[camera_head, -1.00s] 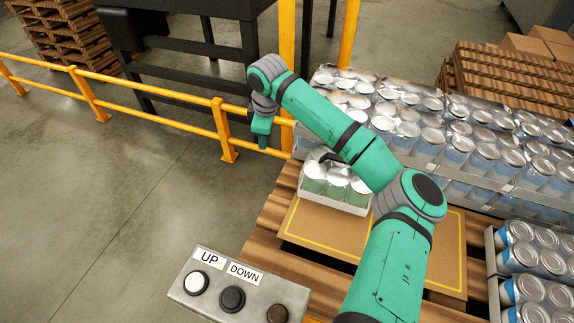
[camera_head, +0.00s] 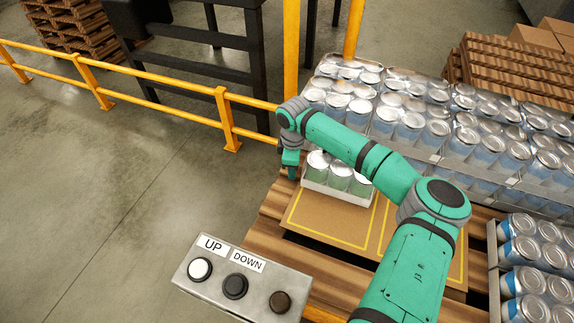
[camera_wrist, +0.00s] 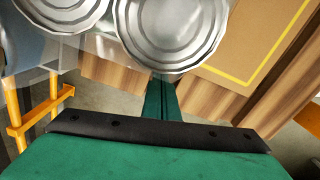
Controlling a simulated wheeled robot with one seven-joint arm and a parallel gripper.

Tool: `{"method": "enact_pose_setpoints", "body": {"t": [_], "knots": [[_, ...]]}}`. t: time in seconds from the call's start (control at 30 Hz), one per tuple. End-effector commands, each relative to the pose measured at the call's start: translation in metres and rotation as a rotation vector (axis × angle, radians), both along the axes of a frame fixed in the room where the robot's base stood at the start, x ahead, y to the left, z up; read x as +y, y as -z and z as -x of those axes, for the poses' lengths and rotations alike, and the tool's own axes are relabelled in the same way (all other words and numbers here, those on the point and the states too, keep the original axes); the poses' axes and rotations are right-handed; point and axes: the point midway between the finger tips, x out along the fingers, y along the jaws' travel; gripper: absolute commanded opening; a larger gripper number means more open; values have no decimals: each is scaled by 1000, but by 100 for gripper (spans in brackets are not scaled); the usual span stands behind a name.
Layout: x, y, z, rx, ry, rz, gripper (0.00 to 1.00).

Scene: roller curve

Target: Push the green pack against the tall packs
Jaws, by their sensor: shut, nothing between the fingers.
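The green pack (camera_head: 341,177) is a tray of silver-topped cans with green sides. It stands on brown cardboard at the pallet's back left, partly behind my arm. Two of its can tops (camera_wrist: 166,32) fill the top of the wrist view. The tall packs (camera_head: 402,122) of blue-sided cans stand in rows behind and to the right. My arm hides part of the space between them. My gripper (camera_head: 290,168) points down, shut and empty, at the green pack's left end. In the wrist view its fingers (camera_wrist: 161,98) are just below a can top; I cannot tell if they touch.
A yellow rail (camera_head: 150,78) runs along the left up to the pallet. A button box (camera_head: 243,283) stands in front. More blue cans (camera_head: 533,262) stand at the right. Yellow-lined cardboard (camera_head: 335,220) in front of the green pack is bare.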

Motion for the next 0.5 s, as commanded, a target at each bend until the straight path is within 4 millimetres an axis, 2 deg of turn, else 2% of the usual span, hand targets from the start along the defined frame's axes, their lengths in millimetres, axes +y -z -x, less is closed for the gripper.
{"method": "enact_pose_setpoints", "body": {"t": [0.1,0.2,0.5], "knots": [[-14,0,2,1,1,1,0],[-20,0,2,0,-1,0,0],[-22,0,2,1,-2,-2,0]]}}
